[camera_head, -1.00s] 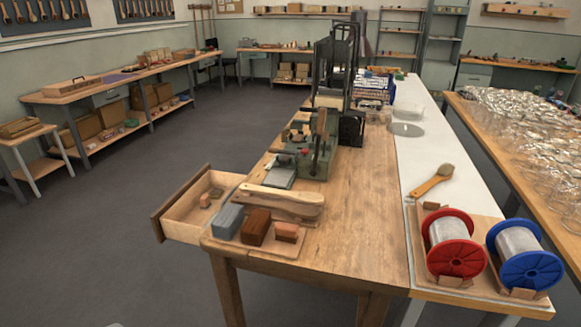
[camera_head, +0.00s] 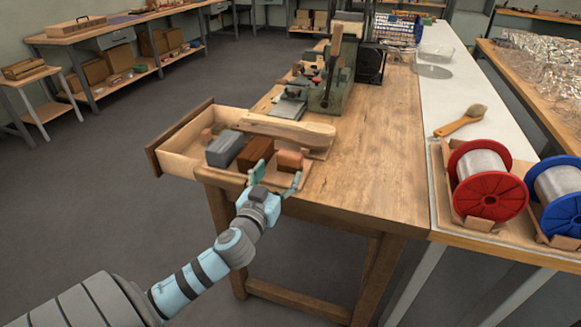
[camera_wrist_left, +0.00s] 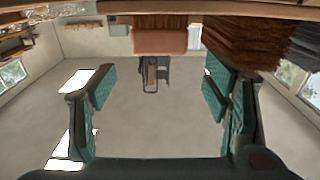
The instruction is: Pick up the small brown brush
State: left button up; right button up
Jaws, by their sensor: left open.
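The small brown brush (camera_head: 290,159) is a short reddish-brown block at the right end of a row at the front left corner of the wooden bench. In the left wrist view, the small brown brush (camera_wrist_left: 160,40) is at the top centre, beyond the fingers. My left gripper (camera_head: 276,177) is open and empty, just in front of the row, its fingers pointing toward the small brush. In the left wrist view, my left gripper (camera_wrist_left: 160,92) has its teal pads wide apart. My right gripper is out of view.
A larger brown brush (camera_head: 254,152) and a grey one (camera_head: 225,148) stand to the left in the row. A curved wooden piece (camera_head: 285,129) lies behind. An open drawer (camera_head: 178,149) sticks out left. The bench top (camera_head: 370,165) to the right is clear.

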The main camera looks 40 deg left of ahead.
aim_at(288, 159)
pick_arm(q)
jog(key=x, duration=0.9)
jog(key=shift+w+f+b, duration=0.1)
jog(key=shift+w+b, duration=0.1)
jog(key=shift+b, duration=0.2)
jog(key=shift+s, duration=0.1)
jog(key=c, duration=0.9)
